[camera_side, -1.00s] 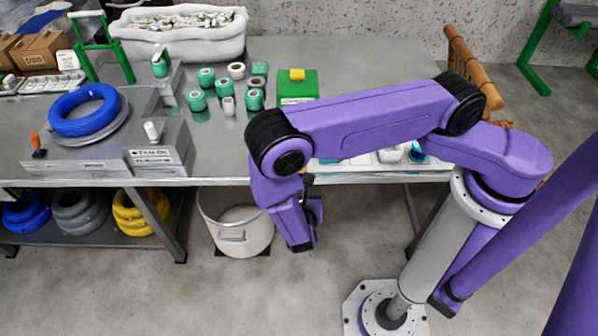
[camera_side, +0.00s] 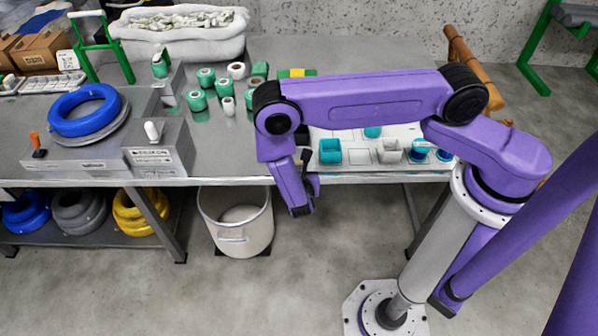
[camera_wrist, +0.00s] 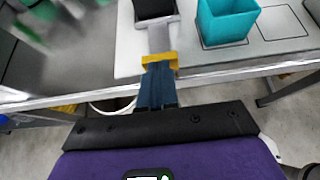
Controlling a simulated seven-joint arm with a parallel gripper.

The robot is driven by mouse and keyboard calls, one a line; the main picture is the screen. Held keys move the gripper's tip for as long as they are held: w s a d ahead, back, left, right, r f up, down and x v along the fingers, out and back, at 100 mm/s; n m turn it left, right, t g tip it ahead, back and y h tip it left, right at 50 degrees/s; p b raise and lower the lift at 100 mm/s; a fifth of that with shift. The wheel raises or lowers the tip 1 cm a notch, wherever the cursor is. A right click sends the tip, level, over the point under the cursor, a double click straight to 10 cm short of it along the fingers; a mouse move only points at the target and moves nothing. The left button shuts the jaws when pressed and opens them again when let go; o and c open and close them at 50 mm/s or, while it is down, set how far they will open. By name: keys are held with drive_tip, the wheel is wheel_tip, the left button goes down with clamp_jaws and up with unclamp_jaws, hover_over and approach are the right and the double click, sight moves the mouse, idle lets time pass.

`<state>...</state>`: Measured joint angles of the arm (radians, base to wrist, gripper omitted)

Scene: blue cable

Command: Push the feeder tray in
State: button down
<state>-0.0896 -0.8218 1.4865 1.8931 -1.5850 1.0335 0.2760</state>
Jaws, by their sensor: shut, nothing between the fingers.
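In the wrist view, a narrow grey slide (camera_wrist: 162,40) carries a dark square box (camera_wrist: 153,10) and ends in a yellow crosspiece (camera_wrist: 160,59) near the bench edge. I take this to be the feeder tray. My gripper (camera_wrist: 158,72) is shut and empty, with its dark blue fingertips at the yellow crosspiece. I cannot tell whether they touch it. There my arm hides the feeder tray.
A white board (camera_side: 362,146) on the bench holds teal cups, one (camera_side: 330,151) near the front edge and beside the slide. A pale bucket (camera_side: 240,226) stands on the floor below and left of my gripper. A blue cable coil (camera_side: 84,109) lies at the left.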

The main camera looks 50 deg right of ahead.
drive_tip(key=w+d, duration=0.9)
drive_tip(key=shift+w+d, duration=0.35)
